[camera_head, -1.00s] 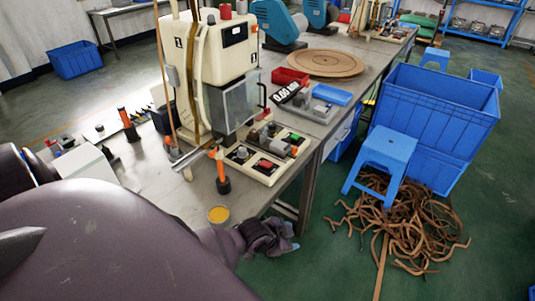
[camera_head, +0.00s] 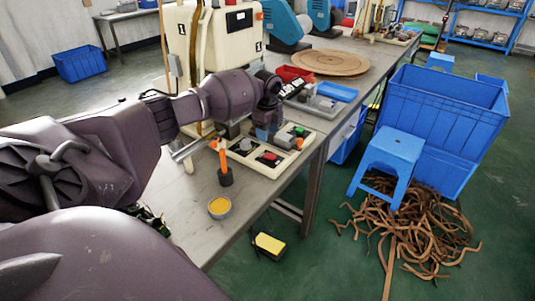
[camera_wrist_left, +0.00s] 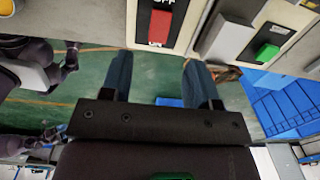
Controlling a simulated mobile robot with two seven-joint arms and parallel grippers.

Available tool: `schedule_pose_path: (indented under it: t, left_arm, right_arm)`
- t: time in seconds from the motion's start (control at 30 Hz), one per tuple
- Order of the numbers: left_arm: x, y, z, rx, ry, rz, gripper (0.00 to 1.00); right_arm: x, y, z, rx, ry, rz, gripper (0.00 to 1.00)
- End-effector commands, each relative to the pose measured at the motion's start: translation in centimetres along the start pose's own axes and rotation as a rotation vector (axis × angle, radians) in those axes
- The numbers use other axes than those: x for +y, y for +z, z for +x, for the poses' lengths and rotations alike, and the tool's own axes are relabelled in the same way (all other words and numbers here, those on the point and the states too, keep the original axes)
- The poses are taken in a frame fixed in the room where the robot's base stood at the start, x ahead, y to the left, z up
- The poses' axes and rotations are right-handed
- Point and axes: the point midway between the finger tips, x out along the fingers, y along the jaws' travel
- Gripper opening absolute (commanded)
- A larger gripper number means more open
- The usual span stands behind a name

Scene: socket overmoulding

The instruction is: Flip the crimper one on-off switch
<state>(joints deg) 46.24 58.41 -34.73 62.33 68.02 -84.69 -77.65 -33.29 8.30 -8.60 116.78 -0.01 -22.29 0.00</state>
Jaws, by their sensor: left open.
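Crimper one (camera_head: 240,45), a cream machine marked 1, stands on the table behind my left arm. Its control panel (camera_head: 258,172) lies at the table's right edge. The on-off switch (camera_head: 268,157) is red on a dark plate; in the left wrist view the red switch (camera_wrist_left: 160,26) has the letters OFF beside it, partly cut off. My left gripper (camera_head: 266,131) is over the back of the panel, pointing down. In the left wrist view its two fingers (camera_wrist_left: 160,82) are apart with nothing between them, and the switch shows just beyond them. My right gripper is not seen.
A green button (camera_wrist_left: 267,52) and a grey block share the panel. An orange-handled tool (camera_head: 224,165) and a yellow-filled cup (camera_head: 219,207) stand left of it. A blue stool (camera_head: 388,153) and large blue crate (camera_head: 440,120) stand on the floor to the right.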

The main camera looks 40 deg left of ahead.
Motion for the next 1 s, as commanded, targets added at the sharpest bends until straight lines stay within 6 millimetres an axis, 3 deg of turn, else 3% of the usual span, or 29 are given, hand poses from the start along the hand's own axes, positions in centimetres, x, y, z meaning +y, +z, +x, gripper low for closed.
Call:
schedule_pose_path:
  t: [0.13,0.27,0.7,1.0]
  left_arm:
    - [-0.4,1.2,-1.3,0.003,0.025,0.015,0.55]
    - [-0.4,1.3,-0.8,0.005,0.029,0.018,0.55]
    - [-0.2,1.2,6.4,0.004,0.029,0.016,0.55]
    - [-0.2,1.2,8.9,0.004,0.026,0.017,0.55]
  right_arm:
    - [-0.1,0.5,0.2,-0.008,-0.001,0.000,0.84]
    - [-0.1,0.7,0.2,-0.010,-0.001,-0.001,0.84]
    - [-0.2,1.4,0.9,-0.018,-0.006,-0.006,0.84]
    - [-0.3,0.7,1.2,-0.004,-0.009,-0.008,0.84]
